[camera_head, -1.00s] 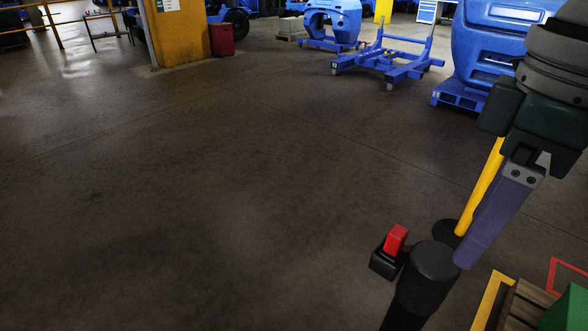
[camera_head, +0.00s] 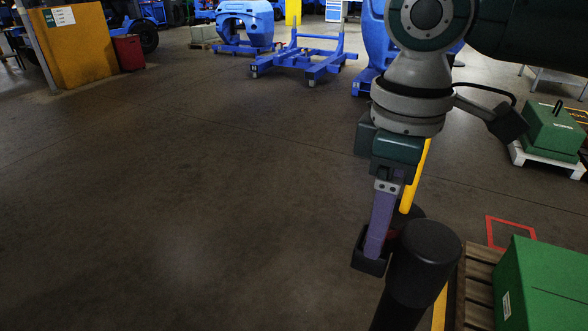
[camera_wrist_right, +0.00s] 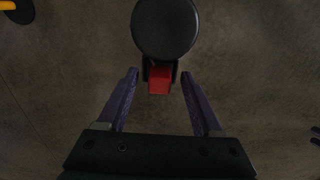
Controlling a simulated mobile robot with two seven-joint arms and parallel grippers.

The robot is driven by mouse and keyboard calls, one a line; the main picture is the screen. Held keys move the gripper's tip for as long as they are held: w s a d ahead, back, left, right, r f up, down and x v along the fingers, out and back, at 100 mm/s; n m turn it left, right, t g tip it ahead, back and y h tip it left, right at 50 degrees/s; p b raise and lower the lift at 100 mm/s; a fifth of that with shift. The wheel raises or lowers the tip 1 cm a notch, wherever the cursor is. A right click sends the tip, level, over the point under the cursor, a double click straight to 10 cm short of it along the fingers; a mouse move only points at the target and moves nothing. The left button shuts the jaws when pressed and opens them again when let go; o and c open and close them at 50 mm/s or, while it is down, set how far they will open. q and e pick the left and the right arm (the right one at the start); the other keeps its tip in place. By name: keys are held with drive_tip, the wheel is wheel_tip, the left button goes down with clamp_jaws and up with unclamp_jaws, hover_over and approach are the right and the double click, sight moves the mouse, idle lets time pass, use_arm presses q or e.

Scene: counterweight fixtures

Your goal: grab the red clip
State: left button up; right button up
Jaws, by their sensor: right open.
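The red clip (camera_wrist_right: 159,80) shows in the right wrist view, in a small dark holder beside a black round-topped post (camera_wrist_right: 165,27). My right gripper (camera_wrist_right: 160,92) is open, with its two purple fingers on either side of the clip and a gap to each. In the head view the right gripper (camera_head: 376,250) points down at the black holder (camera_head: 367,264), left of the post (camera_head: 424,262). There its purple finger hides most or all of the clip. My left gripper is not in view.
A yellow pole (camera_head: 416,178) stands behind the post. A green box (camera_head: 535,275) sits on a wooden pallet (camera_head: 477,285) at the lower right. Another green block (camera_head: 553,132) is farther back. The floor to the left is clear.

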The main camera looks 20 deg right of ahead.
drive_tip(key=shift+f, duration=0.35)
drive_tip(key=shift+c, duration=0.4)
clamp_jaws()
